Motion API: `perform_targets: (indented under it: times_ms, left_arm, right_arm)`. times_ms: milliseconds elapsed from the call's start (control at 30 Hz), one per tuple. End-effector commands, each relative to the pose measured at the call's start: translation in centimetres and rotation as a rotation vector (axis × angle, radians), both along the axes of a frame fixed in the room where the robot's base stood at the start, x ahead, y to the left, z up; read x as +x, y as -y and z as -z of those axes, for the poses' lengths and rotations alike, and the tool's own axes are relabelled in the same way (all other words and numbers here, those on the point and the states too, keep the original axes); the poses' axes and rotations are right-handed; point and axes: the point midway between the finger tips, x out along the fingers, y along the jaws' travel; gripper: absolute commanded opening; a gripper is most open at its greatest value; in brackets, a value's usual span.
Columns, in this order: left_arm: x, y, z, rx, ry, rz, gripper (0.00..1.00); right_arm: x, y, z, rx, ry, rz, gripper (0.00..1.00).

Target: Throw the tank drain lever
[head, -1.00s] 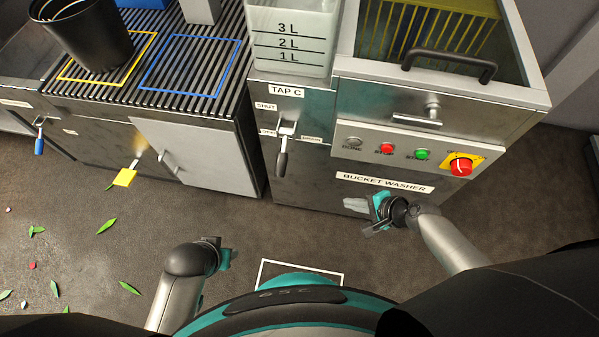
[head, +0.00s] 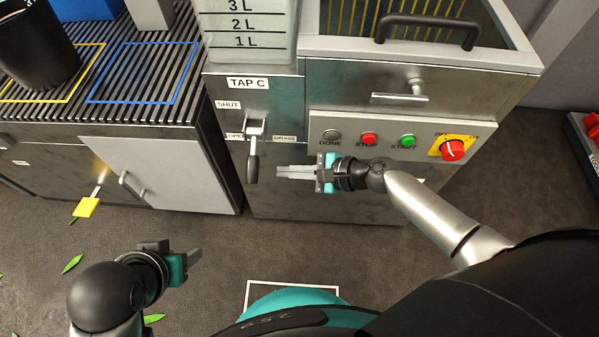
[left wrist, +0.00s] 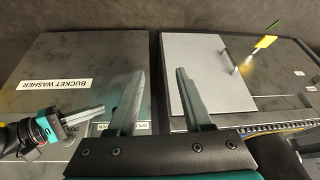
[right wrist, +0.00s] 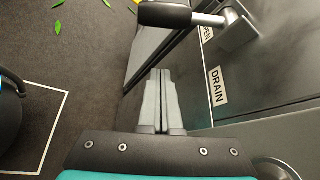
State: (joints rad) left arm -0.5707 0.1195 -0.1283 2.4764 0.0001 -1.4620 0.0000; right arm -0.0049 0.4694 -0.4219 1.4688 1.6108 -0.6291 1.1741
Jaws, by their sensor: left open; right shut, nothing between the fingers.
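The drain lever (head: 253,160) hangs from its mount under the TAP C label (head: 248,83), with a dark grip pointing down. Labels SHUT, OPEN and DRAIN (head: 285,138) surround it. In the right wrist view the lever's dark grip (right wrist: 165,15) is at the top, with the DRAIN label (right wrist: 217,87) below right. My right gripper (head: 280,172) is shut and empty, its fingertips just right of the grip and apart from it. My left gripper (head: 198,256) is low at the left, away from the lever; its fingers (left wrist: 155,95) are open and empty.
The measuring tank (head: 248,30) stands above the lever. The bucket washer's panel with buttons and a red knob (head: 453,150) is to the right. A cabinet with a yellow-tagged handle (head: 87,206) and a slatted bench with a black bucket (head: 35,45) are left.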

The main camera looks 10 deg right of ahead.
Motion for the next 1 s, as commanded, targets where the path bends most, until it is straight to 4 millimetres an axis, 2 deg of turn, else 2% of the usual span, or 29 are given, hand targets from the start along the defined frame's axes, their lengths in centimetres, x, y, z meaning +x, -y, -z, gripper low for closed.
perform_targets:
  times_ms: [100,567,800,1000]
  left_arm:
    - [1.0,1.0,0.8,-0.027,0.064,0.019,0.5]
    - [4.0,4.4,1.3,-0.132,0.308,0.067,0.5]
    - [2.6,2.4,0.6,-0.07,0.175,0.041,0.5]
    - [1.5,1.3,0.4,-0.037,0.098,0.024,0.5]
  right_arm:
    - [0.6,-0.8,0.7,0.0,0.001,0.0,0.0]
    - [2.5,-3.7,2.3,-0.002,0.002,0.0,0.0]
    - [1.5,-4.3,0.1,-0.002,0.002,-0.001,0.0]
    - [1.0,-4.6,-0.9,-0.003,0.0,-0.001,0.0]
